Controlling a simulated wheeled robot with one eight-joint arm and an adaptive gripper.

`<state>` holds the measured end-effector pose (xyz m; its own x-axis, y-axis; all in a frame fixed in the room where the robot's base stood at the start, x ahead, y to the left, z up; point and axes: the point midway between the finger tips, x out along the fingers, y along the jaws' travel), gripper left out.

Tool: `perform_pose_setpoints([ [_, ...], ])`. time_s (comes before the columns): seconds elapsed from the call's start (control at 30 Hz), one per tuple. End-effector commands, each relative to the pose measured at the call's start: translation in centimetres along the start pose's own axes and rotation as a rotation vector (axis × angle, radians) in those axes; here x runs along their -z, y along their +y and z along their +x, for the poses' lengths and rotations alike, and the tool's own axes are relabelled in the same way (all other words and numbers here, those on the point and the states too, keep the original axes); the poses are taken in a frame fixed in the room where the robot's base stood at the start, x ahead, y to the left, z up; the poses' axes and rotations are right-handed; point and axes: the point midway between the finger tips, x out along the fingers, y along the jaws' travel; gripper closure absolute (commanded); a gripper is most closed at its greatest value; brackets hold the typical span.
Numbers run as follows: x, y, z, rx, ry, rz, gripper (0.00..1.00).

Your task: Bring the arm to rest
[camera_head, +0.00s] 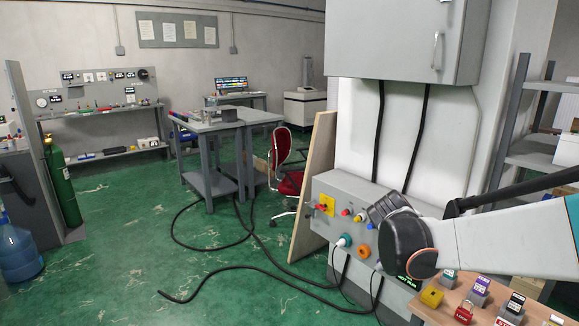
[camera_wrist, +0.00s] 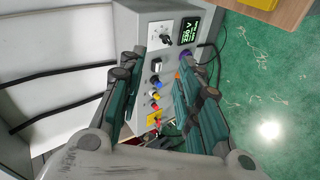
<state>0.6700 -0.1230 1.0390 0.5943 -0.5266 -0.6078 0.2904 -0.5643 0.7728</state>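My arm (camera_head: 500,240) reaches in from the right in the head view, held out in front of a grey control panel (camera_head: 335,190). My gripper (camera_wrist: 158,75) is open and empty in the wrist view, its two fingers well apart. The panel's knobs and sockets show between and beyond the fingers. In the head view the gripper (camera_head: 383,207) is partly hidden behind my dark wrist joint. I cannot tell how close the fingers are to the panel face.
A wooden table (camera_head: 443,312) with several padlocks and small blocks stands below my arm. A grey cabinet (camera_head: 405,40) hangs above the panel. Black cables (camera_head: 250,267) lie on the green floor. A red chair (camera_head: 288,180) stands left of the panel. Shelving (camera_head: 535,155) is at right.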

Motion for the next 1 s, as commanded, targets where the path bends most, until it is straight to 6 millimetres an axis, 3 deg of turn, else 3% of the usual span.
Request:
perform_pose_setpoints([
  [0.03,-0.9,-0.3,-1.7,0.026,0.009,0.037,0.68],
  [0.27,-4.6,-2.8,-8.1,0.154,0.045,0.219,0.68],
  [0.6,-10.1,-8.6,-16.5,0.351,0.080,0.486,0.68],
  [0.8,-13.0,-12.8,-20.5,0.468,0.090,0.637,0.68],
  [1.0,-14.8,-16.1,-22.8,0.552,0.093,0.743,0.68],
])
